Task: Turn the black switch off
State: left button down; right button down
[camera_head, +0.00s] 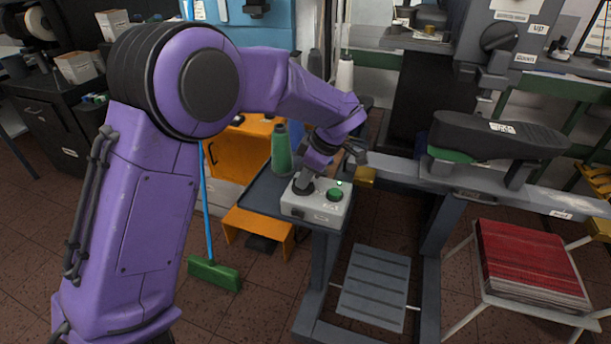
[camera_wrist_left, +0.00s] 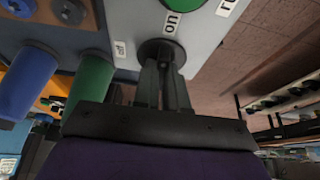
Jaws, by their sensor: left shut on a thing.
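The black switch (camera_head: 303,187) is a round dark knob on a light grey control box (camera_head: 318,212). It also shows in the left wrist view (camera_wrist_left: 153,47), with an "off" label on its left and an "on" label above it to the right. My left gripper (camera_wrist_left: 163,68) points at the box face and its two fingers are shut on the switch. In the head view my left gripper (camera_head: 305,179) is partly hidden by its own wrist. The fingers cover the knob's grip, so I cannot tell which label it points to. My right gripper is not in view.
A green button (camera_head: 335,194) sits beside the switch on the box. A grey metal frame with a black shoe-last form (camera_head: 495,137) lies to the right. A green broom (camera_head: 214,273) is on the floor.

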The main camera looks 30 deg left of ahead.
pick_arm(q)
jog(key=shift+r+n+p, duration=0.2)
jog(key=shift+n+p, duration=0.5)
jog(key=shift+p, duration=0.05)
jog(key=shift+w+n+g+h+p, duration=0.15)
jog(key=shift+n+g+h+p, duration=0.35)
jog(key=shift+n+p, duration=0.65)
jog(key=shift+a+n+g+p, duration=0.1)
jog(key=shift+n+g+p, duration=0.35)
jog(key=shift+n, duration=0.5)
jog(key=n+h+p, duration=0.1)
jog(key=n, duration=0.1)
jog(key=shift+w+n+g, duration=0.1)
jog(key=shift+n+g, duration=0.15)
jog(key=shift+n, duration=0.15)
jog(key=n, duration=0.2)
jog(key=shift+a+f+n+g+h, duration=0.15)
jog(key=shift+n+g+h, duration=0.15)
jog(key=shift+h, duration=0.1)
jog(key=shift+n+h, duration=0.3)
jog(key=shift+n, duration=0.7)
jog(key=n+h+b, duration=0.1)
jog(key=n, duration=0.2)
jog(key=shift+a+b, duration=0.1)
jog(key=shift+b, duration=0.3)
jog(key=shift+n+h+b, duration=0.4)
jog(key=shift+n+h, duration=0.1)
jog(key=shift+n, duration=0.6)
